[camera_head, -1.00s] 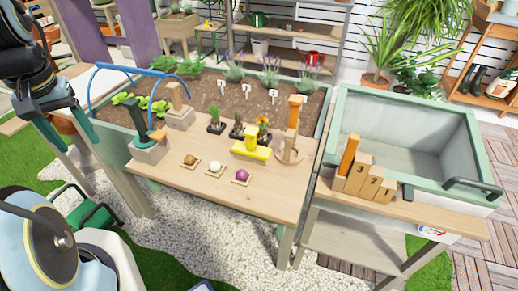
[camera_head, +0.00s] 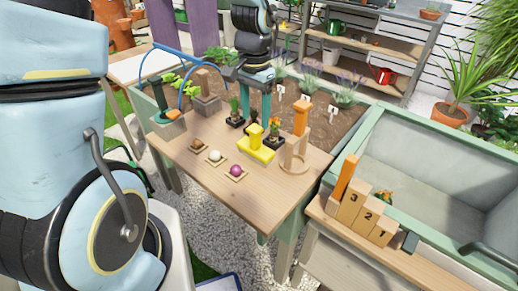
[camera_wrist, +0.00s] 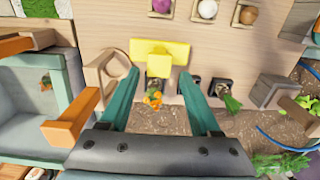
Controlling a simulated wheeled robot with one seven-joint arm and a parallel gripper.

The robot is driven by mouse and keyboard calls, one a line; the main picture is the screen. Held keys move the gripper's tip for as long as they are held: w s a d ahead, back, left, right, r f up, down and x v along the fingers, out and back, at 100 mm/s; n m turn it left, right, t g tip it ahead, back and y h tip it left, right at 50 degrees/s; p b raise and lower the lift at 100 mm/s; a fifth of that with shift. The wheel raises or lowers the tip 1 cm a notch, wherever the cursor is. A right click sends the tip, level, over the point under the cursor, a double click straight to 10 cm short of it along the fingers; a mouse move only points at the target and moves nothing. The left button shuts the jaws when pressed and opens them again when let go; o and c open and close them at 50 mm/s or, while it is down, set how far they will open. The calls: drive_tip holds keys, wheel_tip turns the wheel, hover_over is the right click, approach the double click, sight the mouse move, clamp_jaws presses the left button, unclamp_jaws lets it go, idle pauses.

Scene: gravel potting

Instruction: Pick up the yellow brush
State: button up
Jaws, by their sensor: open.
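The yellow brush (camera_head: 257,152) lies on the wooden potting table (camera_head: 225,200), its wide block lying crosswise with a narrower part upright behind it. In the wrist view it shows as a yellow T shape (camera_wrist: 160,52) just ahead of my fingertips. My gripper (camera_head: 256,118) is open and empty, pointing down above the table just behind the brush. In the wrist view my gripper (camera_wrist: 159,80) has its two green fingers apart, on either side of the brush's narrow part in the picture. I cannot tell the height gap.
Small potted plants (camera_head: 236,112) stand close behind the brush, one with orange flowers (camera_wrist: 153,98). A wooden stand (camera_head: 296,155) with an upright orange-topped piece is to its right. Three bulbs on small tiles (camera_head: 214,157) lie in front. Numbered wooden blocks (camera_head: 362,210) stand by the green basin (camera_head: 425,180).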

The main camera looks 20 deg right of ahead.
sight(255, 128)
drive_tip(key=shift+s+a+f+p, duration=0.1)
drive_tip(key=shift+f+p, duration=0.15)
drive_tip(key=shift+f, duration=1.55)
drive_tip(key=shift+s+f+p, duration=0.1)
drive_tip(key=shift+f+p, duration=0.15)
drive_tip(key=shift+f, duration=1.5)
drive_tip(key=shift+c, duration=0.3)
clamp_jaws()
